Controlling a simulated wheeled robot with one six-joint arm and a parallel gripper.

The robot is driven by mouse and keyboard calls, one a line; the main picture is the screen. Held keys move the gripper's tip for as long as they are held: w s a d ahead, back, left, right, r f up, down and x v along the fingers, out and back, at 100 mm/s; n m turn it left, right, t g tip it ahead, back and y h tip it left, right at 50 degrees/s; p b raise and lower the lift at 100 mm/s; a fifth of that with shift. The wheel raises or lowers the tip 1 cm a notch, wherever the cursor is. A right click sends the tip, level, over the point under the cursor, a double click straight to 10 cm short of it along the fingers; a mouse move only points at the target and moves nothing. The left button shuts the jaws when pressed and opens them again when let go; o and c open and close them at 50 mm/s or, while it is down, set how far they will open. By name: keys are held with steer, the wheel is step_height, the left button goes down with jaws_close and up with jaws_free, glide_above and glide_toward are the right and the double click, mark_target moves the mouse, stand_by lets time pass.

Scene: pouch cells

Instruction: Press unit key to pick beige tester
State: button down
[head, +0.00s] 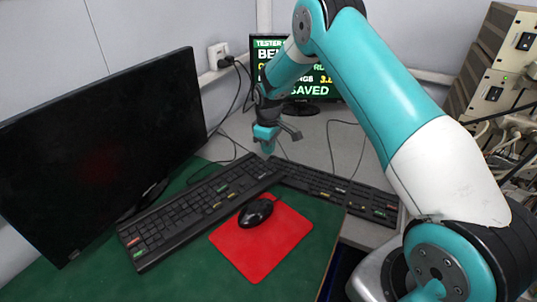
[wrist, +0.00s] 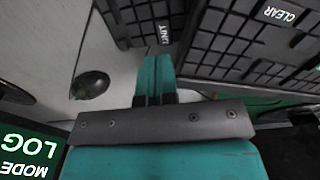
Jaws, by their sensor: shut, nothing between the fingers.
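Two black keyboards lie at an angle to each other, the left one (head: 200,205) on a green mat and the right one (head: 335,189) on the grey table. My gripper (head: 268,148) is shut and empty, pointing down near where their far ends meet. In the wrist view my shut fingertips (wrist: 156,62) are just beside a keyboard corner with a white UNIT key label (wrist: 163,32); I cannot tell whether they touch anything. The tester screen (head: 320,78) stands behind, partly hidden by my arm, showing "BE" and "SAVED".
A CLEAR label (wrist: 279,13) shows on the other keyboard. A dark monitor (head: 100,145) stands at left. A black mouse (head: 256,212) sits on a red pad (head: 285,240). Stacked beige instruments (head: 500,75) with cables stand at right. Thin cables cross the table behind the keyboards.

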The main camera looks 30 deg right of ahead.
step_height(320, 180, up, 8)
steer(key=shift+b, duration=0.35)
stand_by(0.5)
steer(key=s+a+r+y, duration=0.2)
steer(key=s+a+r, duration=1.1)
steer(key=s, duration=0.2)
steer(key=s+a+r+y, duration=0.1)
steer(key=s+a, duration=0.2)
steer(key=s, duration=0.8)
steer(key=s+a+r+y+p, duration=0.1)
steer(key=s+a+r, duration=0.1)
steer(key=s, duration=0.8)
steer(key=shift+s+a+r, duration=0.25)
steer(key=shift+s+a, duration=0.15)
steer(key=shift+a, duration=0.4)
